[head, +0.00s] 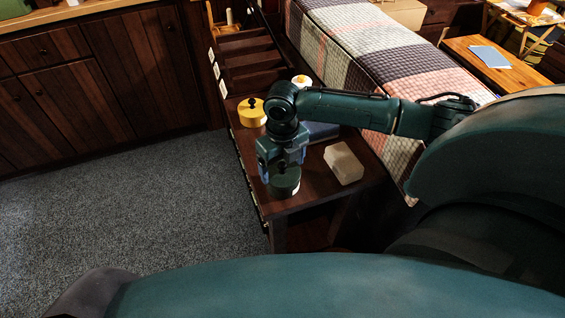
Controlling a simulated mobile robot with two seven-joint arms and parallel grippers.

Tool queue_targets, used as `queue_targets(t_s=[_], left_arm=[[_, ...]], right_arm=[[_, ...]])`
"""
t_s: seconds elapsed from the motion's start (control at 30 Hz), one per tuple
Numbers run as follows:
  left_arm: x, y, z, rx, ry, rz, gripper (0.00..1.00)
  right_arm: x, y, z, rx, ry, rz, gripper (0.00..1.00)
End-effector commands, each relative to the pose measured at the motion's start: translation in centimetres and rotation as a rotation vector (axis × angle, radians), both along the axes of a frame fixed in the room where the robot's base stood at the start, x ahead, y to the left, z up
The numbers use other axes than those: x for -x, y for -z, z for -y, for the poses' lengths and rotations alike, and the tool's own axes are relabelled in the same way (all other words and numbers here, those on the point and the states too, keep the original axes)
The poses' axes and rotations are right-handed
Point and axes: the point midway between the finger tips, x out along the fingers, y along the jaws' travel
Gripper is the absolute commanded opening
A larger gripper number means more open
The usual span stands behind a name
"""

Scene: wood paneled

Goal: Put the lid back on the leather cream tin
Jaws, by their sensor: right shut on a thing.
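A round dark green tin (287,191) stands near the front left edge of the small wooden table. Its green lid (280,179) is at the top of it, directly under my right gripper (281,169). My right gripper points down and is shut on the lid. The fingers and the wrist hide part of the lid. I cannot tell whether the lid rests fully on the tin or is slightly above it. My left gripper is not in view.
On the table (312,192) are a cream block (343,162) to the right, a dark blue box (322,131) behind, a yellow lidded pot (251,112) and a white round item (301,81). A bed (370,50) is behind. Carpet (130,210) is clear at left.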

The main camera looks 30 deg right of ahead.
Motion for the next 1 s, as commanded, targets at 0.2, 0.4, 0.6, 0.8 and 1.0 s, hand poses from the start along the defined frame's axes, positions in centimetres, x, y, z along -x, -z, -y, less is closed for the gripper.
queue_targets(t_s=[0.2,0.4,0.6,0.8,1.0], left_arm=[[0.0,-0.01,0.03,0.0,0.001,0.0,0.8],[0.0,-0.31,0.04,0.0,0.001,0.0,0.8],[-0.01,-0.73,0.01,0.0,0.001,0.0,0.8],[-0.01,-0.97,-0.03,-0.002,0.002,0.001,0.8],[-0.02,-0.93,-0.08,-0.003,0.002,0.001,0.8]], right_arm=[[0.0,-0.01,-0.02,0.0,0.0,0.0,0.61],[0.01,-0.09,-0.03,-0.001,0.0,0.0,0.61],[0.0,-0.12,-0.05,-0.001,0.0,0.001,0.61],[0.01,-0.04,-0.04,0.0,0.0,0.0,0.61],[0.01,0.01,-0.04,0.0,0.0,0.0,0.61]])
